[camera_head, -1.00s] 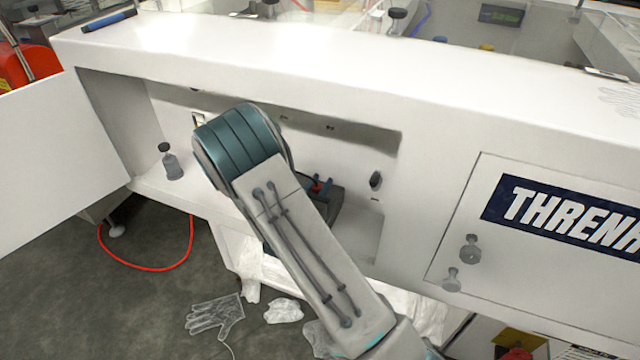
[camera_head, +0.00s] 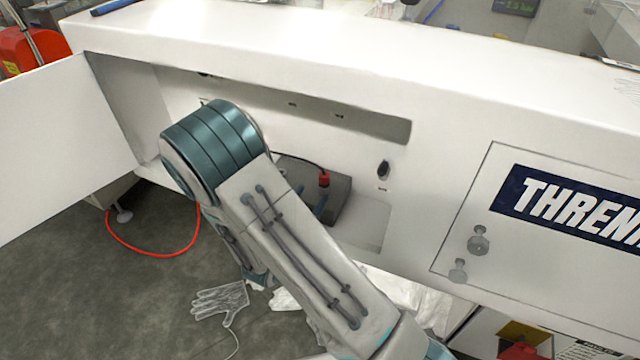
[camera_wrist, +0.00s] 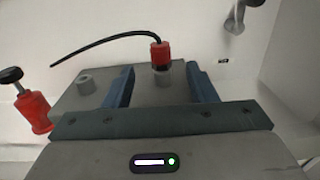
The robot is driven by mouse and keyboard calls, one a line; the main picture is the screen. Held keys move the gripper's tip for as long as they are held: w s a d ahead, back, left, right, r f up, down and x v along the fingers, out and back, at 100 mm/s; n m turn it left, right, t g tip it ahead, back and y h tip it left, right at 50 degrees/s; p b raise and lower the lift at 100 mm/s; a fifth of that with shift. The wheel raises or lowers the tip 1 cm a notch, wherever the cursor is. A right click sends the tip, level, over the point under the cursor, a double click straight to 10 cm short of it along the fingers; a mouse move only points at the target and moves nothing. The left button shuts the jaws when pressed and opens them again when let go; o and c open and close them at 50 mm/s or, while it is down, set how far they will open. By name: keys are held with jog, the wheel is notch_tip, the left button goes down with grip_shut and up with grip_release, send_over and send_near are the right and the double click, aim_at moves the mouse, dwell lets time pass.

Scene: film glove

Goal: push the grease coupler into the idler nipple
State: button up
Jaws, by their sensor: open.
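The grease coupler (camera_wrist: 160,54) is a red cylinder with a black hose curving off to the left. In the wrist view it stands upright on or just above a grey round nipple (camera_wrist: 164,73) on a grey block (camera_wrist: 65,101). I cannot tell how far it is seated. A second grey nipple (camera_wrist: 85,84) stands bare at the left; neither is labelled. My gripper (camera_wrist: 158,69) is open, its blue fingers apart on either side of the coupler's column and apparently short of it. The coupler (camera_head: 324,180) also shows in the head view, while my arm hides much of the block.
A red container with a black knob (camera_wrist: 36,108) stands left of the gripper. The block sits inside a white cabinet recess (camera_head: 365,215), with a wall and top lip around it. The open door (camera_head: 60,150) is at left. A dark fitting (camera_head: 384,169) is on the back wall.

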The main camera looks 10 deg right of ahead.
jog(key=v, duration=0.3)
jog(key=shift+s+a, duration=0.2)
jog(key=shift+s, duration=0.05)
dwell(0.4)
